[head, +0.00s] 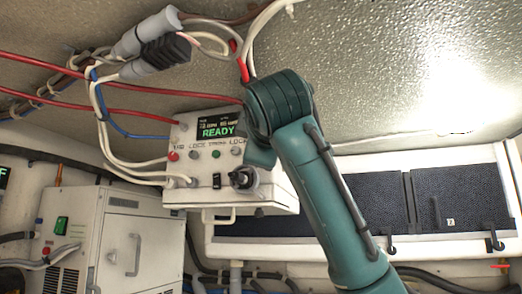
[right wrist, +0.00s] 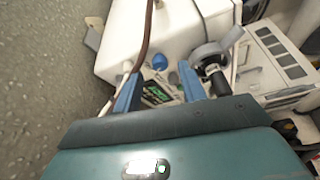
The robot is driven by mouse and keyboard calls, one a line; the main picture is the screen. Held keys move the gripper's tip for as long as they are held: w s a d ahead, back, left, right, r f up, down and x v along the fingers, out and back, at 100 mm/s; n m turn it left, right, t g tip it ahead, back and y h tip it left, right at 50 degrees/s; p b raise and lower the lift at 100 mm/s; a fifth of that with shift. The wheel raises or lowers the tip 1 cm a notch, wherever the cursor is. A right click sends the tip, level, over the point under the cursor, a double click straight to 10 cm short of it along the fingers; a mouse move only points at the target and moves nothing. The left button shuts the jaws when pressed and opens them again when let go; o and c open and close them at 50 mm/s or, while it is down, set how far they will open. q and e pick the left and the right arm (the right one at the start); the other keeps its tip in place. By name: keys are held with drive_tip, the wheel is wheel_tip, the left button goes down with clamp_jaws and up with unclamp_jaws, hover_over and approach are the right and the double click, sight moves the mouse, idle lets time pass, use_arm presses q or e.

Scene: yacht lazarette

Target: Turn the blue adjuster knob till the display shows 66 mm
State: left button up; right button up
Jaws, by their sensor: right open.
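A white control box (head: 240,194) hangs under the ceiling in the head view. Its dark display (head: 217,130) reads READY in green, with smaller text above that is too small to read surely. In the right wrist view the display (right wrist: 157,94) glows green between my fingers. A round blue part (right wrist: 159,61), which looks like the adjuster knob, shows just beyond the fingertips. In the head view my right arm hides it. My right gripper (right wrist: 160,82) is open, its two blue fingers apart; no contact with the knob is visible. My left gripper is not in view.
The box face also carries coloured buttons, a black switch (head: 216,181) and a black round fitting (head: 243,178). Red and white cables and grey connectors (head: 147,33) crowd the upper left. A white cabinet (head: 128,243) stands lower left; a dark-panelled white frame (head: 370,190) is right.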

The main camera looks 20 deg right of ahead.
use_arm(q)
drive_tip(key=b, duration=0.1)
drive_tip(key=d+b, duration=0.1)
drive_tip(key=b, duration=0.1)
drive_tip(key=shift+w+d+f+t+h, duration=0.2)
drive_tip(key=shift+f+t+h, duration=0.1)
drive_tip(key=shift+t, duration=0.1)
use_arm(e)
drive_tip(key=v, duration=1.1)
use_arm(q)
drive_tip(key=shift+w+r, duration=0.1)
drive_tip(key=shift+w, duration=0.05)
